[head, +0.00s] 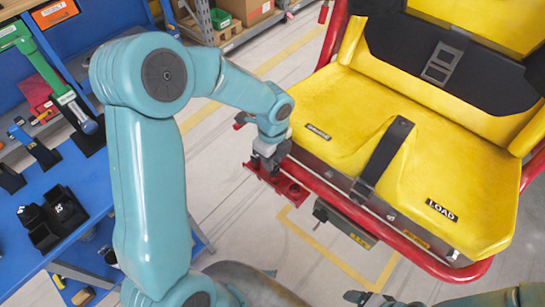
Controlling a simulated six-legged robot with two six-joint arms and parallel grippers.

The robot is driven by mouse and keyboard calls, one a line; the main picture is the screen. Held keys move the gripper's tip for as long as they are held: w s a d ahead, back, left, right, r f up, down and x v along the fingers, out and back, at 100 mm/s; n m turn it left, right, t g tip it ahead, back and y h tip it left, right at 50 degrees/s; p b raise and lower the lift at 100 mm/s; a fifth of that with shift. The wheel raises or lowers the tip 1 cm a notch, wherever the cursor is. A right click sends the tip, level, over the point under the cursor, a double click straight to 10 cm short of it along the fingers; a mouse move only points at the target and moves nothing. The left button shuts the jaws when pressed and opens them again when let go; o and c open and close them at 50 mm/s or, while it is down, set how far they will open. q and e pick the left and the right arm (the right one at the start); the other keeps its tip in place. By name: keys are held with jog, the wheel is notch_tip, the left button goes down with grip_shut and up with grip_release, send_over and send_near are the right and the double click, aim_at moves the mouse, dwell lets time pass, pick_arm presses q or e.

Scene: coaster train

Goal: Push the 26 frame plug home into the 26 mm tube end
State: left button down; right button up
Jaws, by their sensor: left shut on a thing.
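My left gripper (266,166) points down at the left front corner of the yellow-seated car, just above a red bracket plate (291,191). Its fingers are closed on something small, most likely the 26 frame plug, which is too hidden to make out. The car's red tube frame (335,203) runs along the seat's front edge, close beside the gripper. The 26 mm tube end cannot be told apart at this size, nor whether the plug touches it. Dark parts of my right gripper (370,298) show at the bottom edge; its jaw opening is unclear.
The yellow seat (430,165) with a dark strap is at right. A grey box (345,223) hangs below the frame. A blue bench (85,185) with tools and black bins (55,218) stands at left. Shelving (235,28) is behind. Floor between bench and car is open.

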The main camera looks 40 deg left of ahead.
pick_arm(q)
jog(key=shift+f+b, duration=0.85)
jog(key=shift+f, duration=0.4)
jog(key=c, duration=0.8)
grip_release()
jog(key=shift+c, duration=0.2)
jog(key=shift+o, duration=2.2)
jog(key=shift+s+r, duration=0.1)
jog(key=shift+r, duration=0.05)
jog(key=shift+c, duration=0.3)
jog(key=shift+w, duration=0.2)
jog(key=shift+c, duration=0.4)
jog(key=shift+r, duration=0.1)
